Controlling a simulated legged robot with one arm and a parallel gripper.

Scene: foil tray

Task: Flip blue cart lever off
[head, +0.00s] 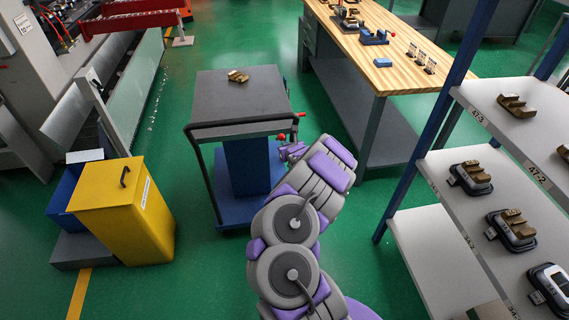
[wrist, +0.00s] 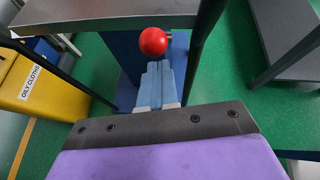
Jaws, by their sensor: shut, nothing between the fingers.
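The cart has a grey top (head: 238,98), a blue column (head: 247,165) and a blue base. A red ball knob (head: 281,138) sits under the cart top's right front corner; it also shows in the wrist view (wrist: 153,41). The lever's shaft is hidden. My gripper (head: 288,151) is beside the knob, below the tabletop level. In the wrist view its light blue fingers (wrist: 157,70) are together and empty, with tips just below the knob in the picture. I cannot tell whether they touch it.
A yellow bin (head: 125,210) stands to the left. A wooden workbench (head: 400,70) and a shelf rack (head: 445,190) stand to the right. Green floor is clear between bin and cart.

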